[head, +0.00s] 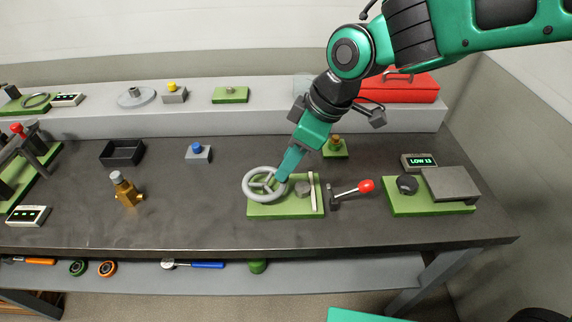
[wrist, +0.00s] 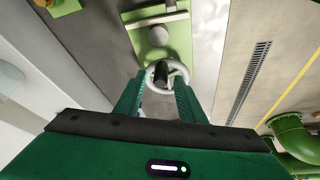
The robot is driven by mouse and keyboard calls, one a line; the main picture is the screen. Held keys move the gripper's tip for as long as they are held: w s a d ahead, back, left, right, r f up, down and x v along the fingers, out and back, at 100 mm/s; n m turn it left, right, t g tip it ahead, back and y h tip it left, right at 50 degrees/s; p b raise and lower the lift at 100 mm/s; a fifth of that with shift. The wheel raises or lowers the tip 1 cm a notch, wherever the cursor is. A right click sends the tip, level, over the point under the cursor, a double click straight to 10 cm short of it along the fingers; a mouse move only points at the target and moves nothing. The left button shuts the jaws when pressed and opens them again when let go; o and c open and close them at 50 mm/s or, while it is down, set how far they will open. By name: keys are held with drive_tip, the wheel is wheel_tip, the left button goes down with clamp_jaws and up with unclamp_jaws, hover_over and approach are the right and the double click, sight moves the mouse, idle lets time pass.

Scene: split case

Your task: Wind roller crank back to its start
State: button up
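A light grey ring-shaped handwheel (head: 264,185) sits at the left end of a green base plate (head: 285,210) in the middle of the bench. It looks like the roller crank. In the wrist view the wheel (wrist: 178,70) carries a dark upright handle (wrist: 161,74). A grey round part (head: 302,189) and a pale bar (head: 315,191) are on the same plate. My gripper (head: 280,178) reaches down to the wheel's right side. In the wrist view its two fingers (wrist: 160,82) stand either side of the dark handle, with gaps showing. The fingertips partly hide the wheel.
Right of the plate is a lever with a red knob (head: 366,186), close to my gripper. Further right is a green plate with a grey block (head: 451,184). A brass valve (head: 126,190) stands to the left. Bare bench lies between valve and wheel.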

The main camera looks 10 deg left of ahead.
drive_tip(key=shift+x, duration=1.5)
clamp_jaws()
drive_tip(key=shift+s+m, duration=0.1)
drive_tip(key=shift+m, duration=0.3)
unclamp_jaws()
drive_tip(key=v, duration=1)
drive_tip(key=shift+d+r, duration=0.25)
drive_tip(key=shift+r, duration=0.1)
